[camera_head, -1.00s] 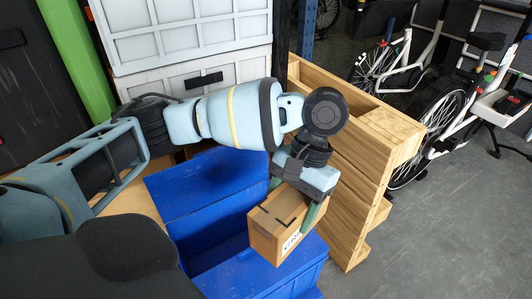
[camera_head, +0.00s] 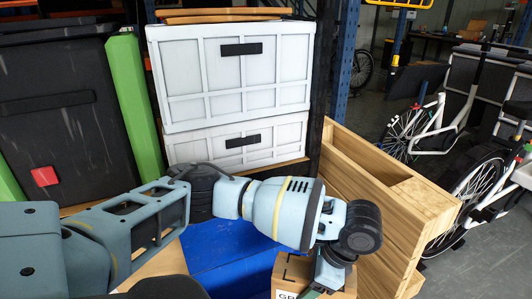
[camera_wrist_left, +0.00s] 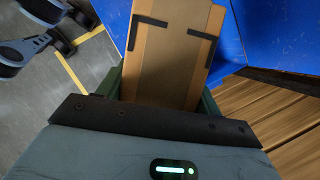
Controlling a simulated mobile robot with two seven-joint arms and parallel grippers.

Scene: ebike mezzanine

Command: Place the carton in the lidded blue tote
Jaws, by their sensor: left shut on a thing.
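The brown cardboard carton (camera_head: 290,272) with black tape strips is at the bottom of the head view, its lower part cut off. It also shows in the left wrist view (camera_wrist_left: 172,48). My left gripper (camera_wrist_left: 160,88) is shut on the carton, one green finger on each side. In the head view this gripper (camera_head: 318,284) is partly cut off by the lower edge. The blue tote (camera_head: 215,245) is behind and left of the carton, partly hidden by my arm; its blue panels (camera_wrist_left: 270,32) show in the wrist view. I cannot tell the gap between carton and tote. My right gripper is not in view.
Stacked white crates (camera_head: 235,75) stand behind the tote. A wooden pallet-like structure (camera_head: 385,195) stands close to the right of my left wrist. A black bin (camera_head: 60,110) and a green post (camera_head: 135,105) are at left. White bikes (camera_head: 470,190) stand at far right.

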